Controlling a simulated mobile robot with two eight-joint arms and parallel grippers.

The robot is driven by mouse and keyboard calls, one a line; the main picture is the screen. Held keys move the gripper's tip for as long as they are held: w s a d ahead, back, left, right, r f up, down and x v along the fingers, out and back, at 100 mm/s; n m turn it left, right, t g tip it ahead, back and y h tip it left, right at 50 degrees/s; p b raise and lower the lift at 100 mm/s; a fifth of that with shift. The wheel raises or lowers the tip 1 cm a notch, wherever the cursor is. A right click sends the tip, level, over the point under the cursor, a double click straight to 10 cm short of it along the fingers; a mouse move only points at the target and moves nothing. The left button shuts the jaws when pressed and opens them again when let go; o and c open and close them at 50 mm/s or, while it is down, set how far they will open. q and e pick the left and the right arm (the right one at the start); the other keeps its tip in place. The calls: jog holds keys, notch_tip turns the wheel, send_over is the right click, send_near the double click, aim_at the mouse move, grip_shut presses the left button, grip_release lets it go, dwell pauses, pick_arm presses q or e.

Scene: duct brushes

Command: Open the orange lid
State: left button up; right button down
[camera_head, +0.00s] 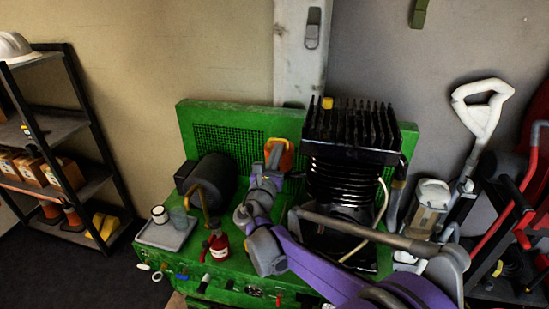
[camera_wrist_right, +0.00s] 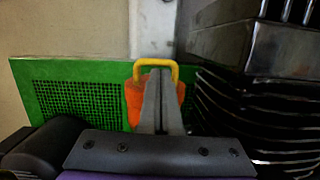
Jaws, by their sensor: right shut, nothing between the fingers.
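The orange lid (camera_head: 287,160) stands near the back panel of the green bench, left of the black finned machine. It is partly hidden behind my right gripper (camera_head: 274,154). In the right wrist view the orange lid (camera_wrist_right: 134,102) shows on both sides of the fingers, with a yellow handle (camera_wrist_right: 155,62) arching over its top. My right gripper (camera_wrist_right: 160,100) is shut and empty, its fingers together in front of the lid. I cannot tell whether it touches the lid. My left gripper is not in view.
The black finned machine (camera_head: 350,130) stands close on the right. A dark motor (camera_head: 213,180) is on the left. A red bottle (camera_head: 217,246) and a grey tray (camera_head: 160,234) with cups are nearer the bench's front left. Shelves (camera_head: 60,130) stand at far left.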

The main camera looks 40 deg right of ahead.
dwell(0.4)
jog(key=shift+r+g+y+p, duration=0.3)
jog(key=shift+r+g, duration=0.1)
